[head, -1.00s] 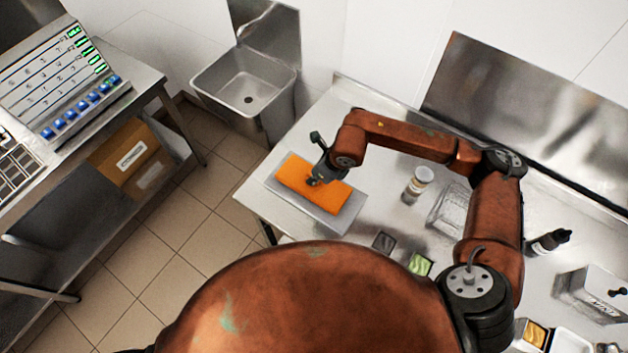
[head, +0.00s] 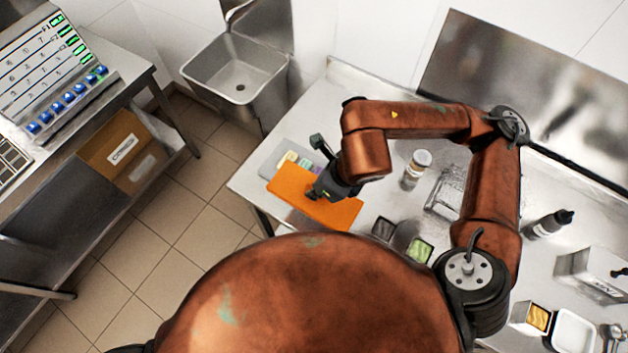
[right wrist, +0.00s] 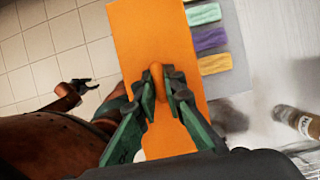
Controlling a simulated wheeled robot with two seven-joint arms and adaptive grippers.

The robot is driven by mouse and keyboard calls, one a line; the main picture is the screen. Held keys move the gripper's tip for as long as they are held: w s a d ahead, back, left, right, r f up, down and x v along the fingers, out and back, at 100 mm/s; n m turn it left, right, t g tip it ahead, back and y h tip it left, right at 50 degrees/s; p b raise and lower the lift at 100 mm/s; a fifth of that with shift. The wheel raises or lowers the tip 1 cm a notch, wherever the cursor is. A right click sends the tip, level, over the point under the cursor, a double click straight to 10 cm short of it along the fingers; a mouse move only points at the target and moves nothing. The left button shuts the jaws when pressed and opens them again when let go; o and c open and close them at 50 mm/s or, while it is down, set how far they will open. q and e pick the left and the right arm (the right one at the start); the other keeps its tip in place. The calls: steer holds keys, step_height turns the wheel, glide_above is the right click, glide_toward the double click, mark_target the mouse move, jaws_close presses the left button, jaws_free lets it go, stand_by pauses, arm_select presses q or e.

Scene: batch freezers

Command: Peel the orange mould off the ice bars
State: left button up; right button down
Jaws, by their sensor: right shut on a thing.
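The orange mould (head: 338,214) is a flat slab at the front-left corner of the steel table. My right gripper (head: 316,193) is shut on a raised tab of it; the right wrist view shows the two green-black fingers (right wrist: 157,92) pinching that tab. The mould (right wrist: 140,35) lies beside the exposed bars and overlaps the grey tray (head: 270,163). On the tray are a pale green bar (right wrist: 203,14), a purple bar (right wrist: 210,39) and an orange bar (right wrist: 215,63); my arm may hide others. My left gripper (right wrist: 78,86) hangs open and empty over the floor in the right wrist view.
A lidded jar (head: 416,168), a clear container (head: 446,192), small dark and green-filled tubs (head: 419,250) and a dark-capped bottle (head: 549,224) stand right of the mould. A sink (head: 238,78) is behind left. Tiled floor lies left of the table.

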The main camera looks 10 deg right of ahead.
steer(key=shift+r, duration=0.4)
steer(key=shift+r+p, duration=0.55)
steer(key=shift+r, duration=0.85)
steer(key=shift+r, duration=0.1)
steer(key=shift+r+p, duration=1.1)
steer(key=shift+r, duration=1.35)
steer(key=shift+f, duration=0.15)
